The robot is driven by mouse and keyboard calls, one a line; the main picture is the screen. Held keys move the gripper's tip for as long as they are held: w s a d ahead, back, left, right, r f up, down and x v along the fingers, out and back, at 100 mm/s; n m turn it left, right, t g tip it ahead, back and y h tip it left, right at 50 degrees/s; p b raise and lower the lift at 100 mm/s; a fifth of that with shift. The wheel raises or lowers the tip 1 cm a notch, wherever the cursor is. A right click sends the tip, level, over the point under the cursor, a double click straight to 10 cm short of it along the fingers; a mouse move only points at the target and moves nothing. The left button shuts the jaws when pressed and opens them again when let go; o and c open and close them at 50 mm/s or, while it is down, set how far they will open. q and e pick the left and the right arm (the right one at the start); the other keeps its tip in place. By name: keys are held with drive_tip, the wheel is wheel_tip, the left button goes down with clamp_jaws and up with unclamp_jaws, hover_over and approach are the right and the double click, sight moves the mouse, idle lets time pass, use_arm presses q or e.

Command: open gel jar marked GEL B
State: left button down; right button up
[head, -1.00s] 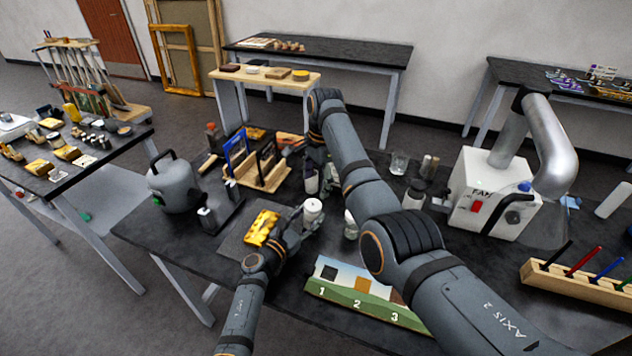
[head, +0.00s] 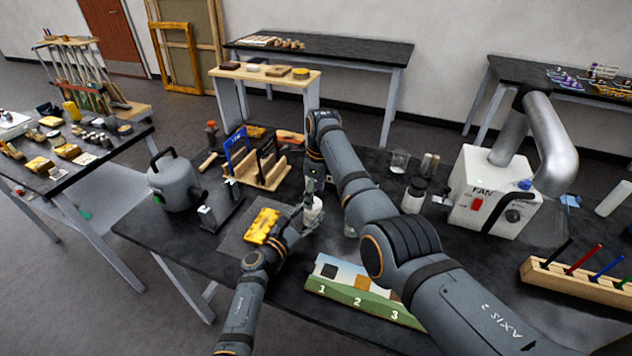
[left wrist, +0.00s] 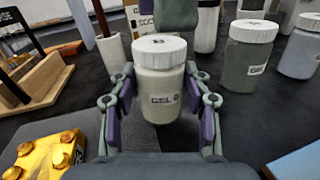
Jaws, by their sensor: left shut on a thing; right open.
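A jar with a white ribbed lid and pale contents (left wrist: 160,90) stands upright between the fingers of my left gripper (left wrist: 160,118). Its label seems to read GEL B. In the head view the jar (head: 313,212) is partly hidden, and my left gripper (head: 304,218) is shut on its side. The lid is on. My right gripper (head: 314,184) is open just above and behind the lid. Part of it hangs over the lid's far side in the left wrist view (left wrist: 178,18); whether it touches is unclear.
Two more white-lidded gel jars stand right of the held jar, a grey-green one (left wrist: 248,58) and a bluish one (left wrist: 302,48). A yellow block (head: 262,226) lies left of my left gripper. A wooden rack (head: 258,174) stands behind, a numbered board (head: 350,300) in front.

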drive_tip(key=shift+a+f, duration=0.15)
drive_tip(key=shift+f, duration=1.2)
